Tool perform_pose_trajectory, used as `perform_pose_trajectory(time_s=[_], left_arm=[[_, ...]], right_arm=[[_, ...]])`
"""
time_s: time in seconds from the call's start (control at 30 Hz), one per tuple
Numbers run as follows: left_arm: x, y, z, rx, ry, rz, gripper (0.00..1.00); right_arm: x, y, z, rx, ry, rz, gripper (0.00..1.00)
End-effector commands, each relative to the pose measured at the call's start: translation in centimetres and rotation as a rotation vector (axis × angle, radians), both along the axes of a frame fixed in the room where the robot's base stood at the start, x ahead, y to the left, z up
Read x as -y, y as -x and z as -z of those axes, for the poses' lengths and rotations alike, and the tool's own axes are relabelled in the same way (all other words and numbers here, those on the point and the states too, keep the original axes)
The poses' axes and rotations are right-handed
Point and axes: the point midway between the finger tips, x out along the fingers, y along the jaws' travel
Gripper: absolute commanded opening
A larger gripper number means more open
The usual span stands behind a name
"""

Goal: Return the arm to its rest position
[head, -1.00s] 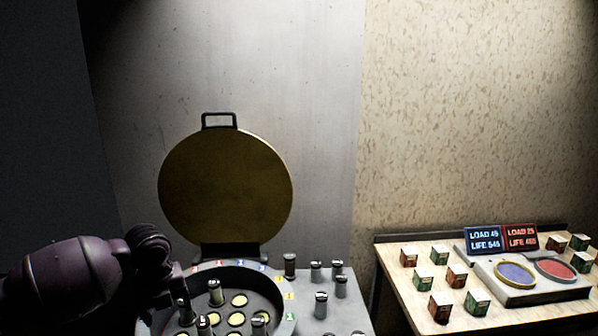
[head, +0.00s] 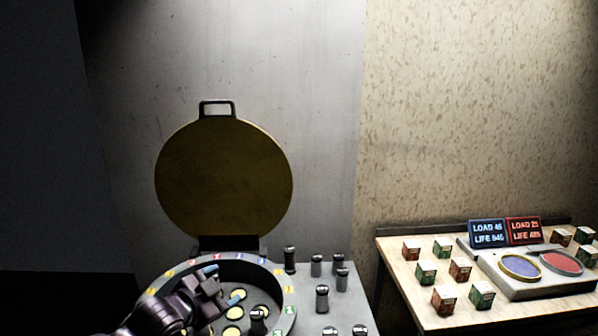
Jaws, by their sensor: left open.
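My left arm comes in at the bottom left, dark purple. Its left gripper (head: 217,288) is open, over the left part of the round drum (head: 288,292), and hides part of the inside. I cannot tell whether its fingers touch anything there. The drum has coloured number tags on its rim and yellow round spots inside. A dark cylinder (head: 257,321) stands in it near the front. The round brass-coloured lid (head: 223,180) stands open behind the drum. My right gripper is not in view.
Several dark cylinders, one at the back (head: 290,260), stand on the grey top right of the drum. At right, a wooden table (head: 403,285) holds small red and green boxes, a blue and a red sign (head: 523,231), and a device with two round pads. A wall stands behind.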

Motion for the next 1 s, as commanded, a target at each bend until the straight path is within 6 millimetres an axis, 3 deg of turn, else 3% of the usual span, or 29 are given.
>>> perform_pose_trajectory(time_s=[0.03, 0.2, 0.47, 0.8, 1.0], left_arm=[[-0.2, 1.1, 1.9, -0.007, 0.069, -0.030, 0.73], [-1.9, 4.5, 6.3, -0.015, 0.249, -0.143, 0.73], [-5.7, 11.4, 14.6, -0.068, 0.368, -0.334, 0.73], [-10.3, 23.9, 26.7, -0.284, 0.401, -0.606, 0.73], [-10.7, 29.1, 30.3, -0.380, 0.399, -0.675, 0.73]], right_arm=[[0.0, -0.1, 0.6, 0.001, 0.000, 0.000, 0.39], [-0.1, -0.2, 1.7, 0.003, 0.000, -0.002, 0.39], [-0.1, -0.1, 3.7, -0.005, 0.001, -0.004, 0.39], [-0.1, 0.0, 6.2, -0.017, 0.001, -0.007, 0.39], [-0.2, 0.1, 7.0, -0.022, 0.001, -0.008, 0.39]])
